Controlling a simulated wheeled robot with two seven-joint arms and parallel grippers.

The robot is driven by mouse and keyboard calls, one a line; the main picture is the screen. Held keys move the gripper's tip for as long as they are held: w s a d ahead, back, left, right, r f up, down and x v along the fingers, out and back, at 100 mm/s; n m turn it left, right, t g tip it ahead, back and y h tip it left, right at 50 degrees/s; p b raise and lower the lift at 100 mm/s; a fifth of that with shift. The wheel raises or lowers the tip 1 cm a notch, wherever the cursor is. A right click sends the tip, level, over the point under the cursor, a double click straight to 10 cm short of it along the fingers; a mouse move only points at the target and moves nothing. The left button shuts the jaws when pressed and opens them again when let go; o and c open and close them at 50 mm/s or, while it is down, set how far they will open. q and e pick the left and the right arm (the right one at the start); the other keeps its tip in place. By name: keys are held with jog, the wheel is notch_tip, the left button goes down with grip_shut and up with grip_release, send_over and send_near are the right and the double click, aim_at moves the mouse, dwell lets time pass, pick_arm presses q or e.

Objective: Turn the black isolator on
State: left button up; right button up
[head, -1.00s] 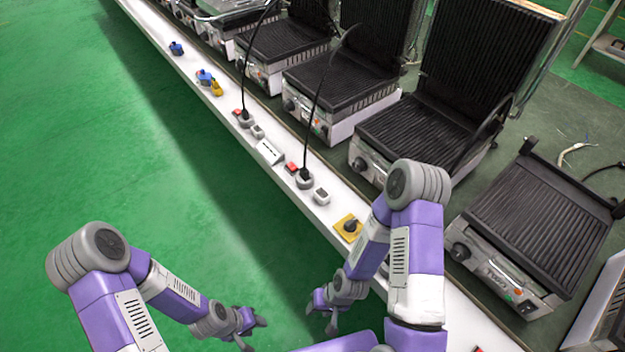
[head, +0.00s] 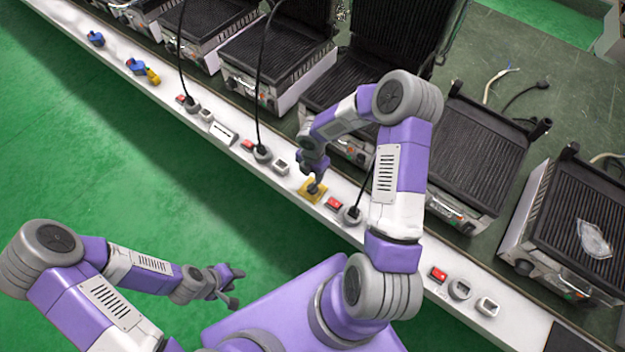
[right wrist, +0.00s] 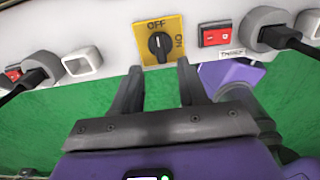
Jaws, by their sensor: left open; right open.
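The black isolator is a black rotary knob (right wrist: 160,46) on a yellow square plate (right wrist: 143,32). OFF is printed above the knob and ON at its right. In the right wrist view the knob stands upright, in line with OFF. The plate (head: 306,197) also shows on the white front strip in the head view, partly covered by my right gripper. My right gripper (right wrist: 160,76) is open, its fingertips just short of the knob and to either side of it; contact does not show. My left gripper (head: 237,288) is open and empty over the green floor.
A red switch (right wrist: 215,35) and a grey socket with a black plug (right wrist: 285,35) lie right of the plate. A white square socket (right wrist: 82,62) is at its left. Contact grills (head: 275,55) stand behind the strip (head: 215,160). Green floor in front is free.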

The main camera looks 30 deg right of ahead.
aim_at(312, 185)
notch_tip(312, 185, down, 7)
jog(key=shift+r+b, duration=0.1)
jog(key=shift+b, duration=0.9)
grip_shut()
